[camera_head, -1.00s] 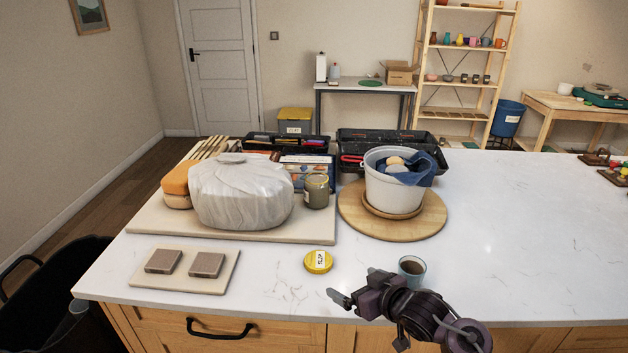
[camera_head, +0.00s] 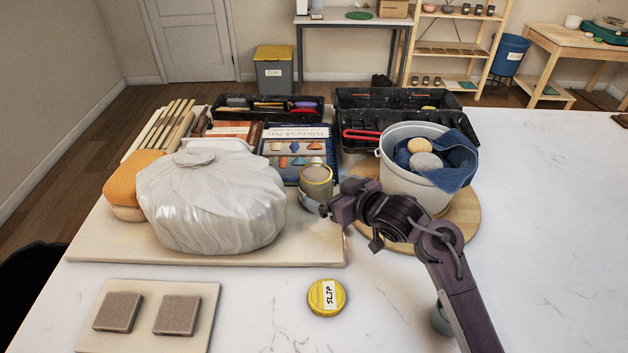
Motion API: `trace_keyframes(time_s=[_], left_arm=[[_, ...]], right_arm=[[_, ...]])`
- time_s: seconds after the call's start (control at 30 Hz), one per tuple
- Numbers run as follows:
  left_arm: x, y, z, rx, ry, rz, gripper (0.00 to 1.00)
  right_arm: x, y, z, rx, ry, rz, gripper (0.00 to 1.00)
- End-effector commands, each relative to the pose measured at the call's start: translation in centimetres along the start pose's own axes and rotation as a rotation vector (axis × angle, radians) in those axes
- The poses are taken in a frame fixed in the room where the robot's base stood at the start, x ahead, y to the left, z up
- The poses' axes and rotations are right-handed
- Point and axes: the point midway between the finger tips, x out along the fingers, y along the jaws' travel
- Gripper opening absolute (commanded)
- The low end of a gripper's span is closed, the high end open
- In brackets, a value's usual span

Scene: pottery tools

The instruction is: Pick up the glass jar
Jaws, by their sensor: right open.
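The glass jar (camera_head: 316,178) stands upright on the pale board, right of the plastic-wrapped lump. It looks olive-grey with a yellowish rim, and its lower part is hidden by my gripper. My right gripper (camera_head: 318,206) is open at the near side of the jar, with its fingers close to the jar's lower body. I cannot tell whether they touch it. A yellow lid (camera_head: 327,297) marked SLIP lies on the white table in front. My left gripper is not in view.
The wrapped lump (camera_head: 212,205) is close on the left. A white bucket (camera_head: 408,178) with a blue cloth stands on a round wooden board (camera_head: 468,215) at right. A book (camera_head: 297,148) and black trays (camera_head: 395,102) lie behind. The table's right side is clear.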

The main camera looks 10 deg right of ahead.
Motion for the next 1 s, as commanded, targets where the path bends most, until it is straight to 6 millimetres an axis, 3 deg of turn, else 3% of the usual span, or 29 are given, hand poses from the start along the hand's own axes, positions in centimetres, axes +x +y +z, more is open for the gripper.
trace_keyframes(time_s=[0.4, 0.73, 1.0], left_arm=[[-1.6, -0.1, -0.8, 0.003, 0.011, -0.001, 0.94], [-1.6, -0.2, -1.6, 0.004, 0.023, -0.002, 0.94], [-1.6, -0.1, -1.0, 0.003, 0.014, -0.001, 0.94]], right_arm=[[5.3, 0.0, -0.1, 0.001, 0.000, 0.000, 0.97], [5.9, 0.0, 0.1, -0.001, 0.000, 0.001, 0.97], [5.9, 0.0, 0.1, -0.001, 0.000, 0.002, 0.62]])
